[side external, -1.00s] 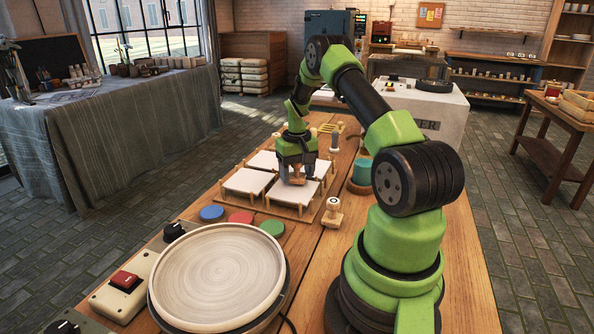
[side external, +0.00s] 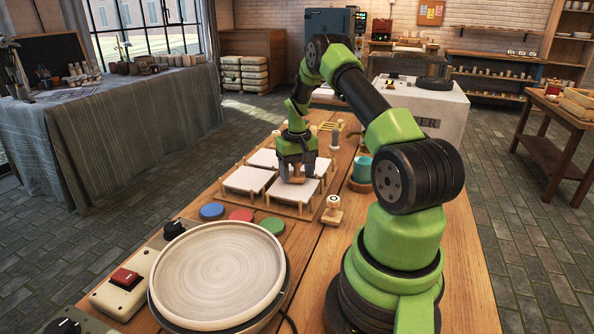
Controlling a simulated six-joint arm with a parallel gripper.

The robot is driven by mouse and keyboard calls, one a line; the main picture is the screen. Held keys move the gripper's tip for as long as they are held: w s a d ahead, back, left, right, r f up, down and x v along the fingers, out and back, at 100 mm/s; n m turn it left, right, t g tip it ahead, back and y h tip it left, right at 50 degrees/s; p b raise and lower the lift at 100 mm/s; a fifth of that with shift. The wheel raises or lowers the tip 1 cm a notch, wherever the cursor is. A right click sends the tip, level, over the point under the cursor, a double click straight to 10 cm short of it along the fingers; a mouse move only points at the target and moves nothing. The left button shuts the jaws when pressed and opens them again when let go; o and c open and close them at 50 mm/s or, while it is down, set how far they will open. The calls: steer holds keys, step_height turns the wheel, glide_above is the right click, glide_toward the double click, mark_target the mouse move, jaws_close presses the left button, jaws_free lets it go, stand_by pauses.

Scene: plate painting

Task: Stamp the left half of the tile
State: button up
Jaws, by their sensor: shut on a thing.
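Several white tiles lie on a wooden rack with short pegs; the front-left tile (side external: 246,180) is bare, and the front-right tile (side external: 287,193) is under my gripper. My gripper (side external: 296,178) points down and is shut on a small wooden stamp (side external: 297,172), low over the front-right tile. I cannot tell if the stamp's face touches the tile or which half it is over. No clear mark shows on the visible tile surfaces. A blue pad (side external: 211,211), a red pad (side external: 240,215) and a green pad (side external: 271,227) sit in front of the rack.
A second wooden stamp (side external: 333,211) stands right of the rack. A teal pot (side external: 361,170) stands further right, near my arm. A large round plate (side external: 218,270) on a wheel fills the front. A control box with a red switch (side external: 124,278) is left of it.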

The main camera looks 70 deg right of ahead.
steer(key=shift+r, duration=3.5)
steer(key=w+a+r+n, duration=0.2)
steer(key=w+a, duration=0.1)
steer(key=a, duration=0.3)
steer(key=w+a+r+n, duration=0.1)
steer(key=w+a+n, duration=0.1)
steer(key=a, duration=0.5)
steer(key=s+a+r+n, duration=0.1)
steer(key=a+n, duration=0.1)
steer(key=a, duration=0.6)
steer(key=s+a+r+n, duration=0.2)
steer(key=a+n, duration=0.1)
steer(key=a, duration=0.6)
steer(key=shift+a, duration=0.15)
steer(key=shift+w, duration=0.15)
